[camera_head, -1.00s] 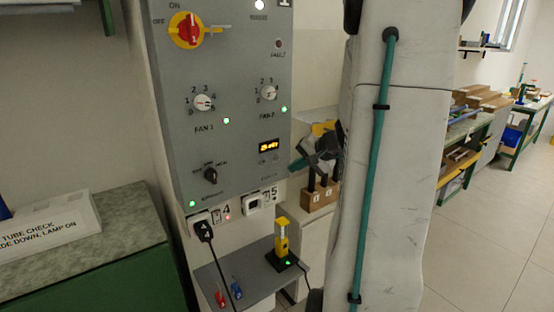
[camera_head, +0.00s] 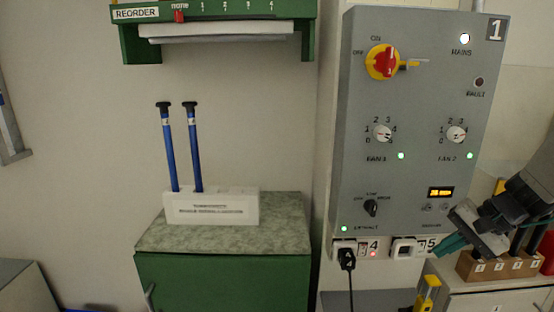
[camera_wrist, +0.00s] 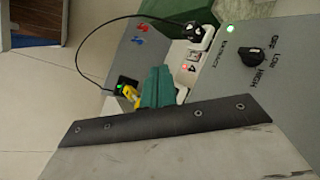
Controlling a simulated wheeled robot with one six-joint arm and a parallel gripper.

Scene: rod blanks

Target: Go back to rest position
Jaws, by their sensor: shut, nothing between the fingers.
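My gripper (camera_head: 449,247) is at the right of the head view, with its teal fingers shut and empty. It hangs in front of the lower right corner of the grey control panel (camera_head: 415,120), near the socket marked 5 (camera_head: 404,248). In the wrist view my teal fingers (camera_wrist: 155,88) are together, with the panel's lower edge and sockets behind them. My arm comes in from the right edge, and most of it is out of view.
A black plug (camera_head: 347,259) sits in socket 4. A yellow device (camera_head: 427,293) stands below. A wooden block with numbered slots (camera_head: 498,266) is at the right, close to my arm. Left are a green cabinet (camera_head: 225,280), a white rack (camera_head: 212,208) with two blue tubes and a green shelf (camera_head: 215,14).

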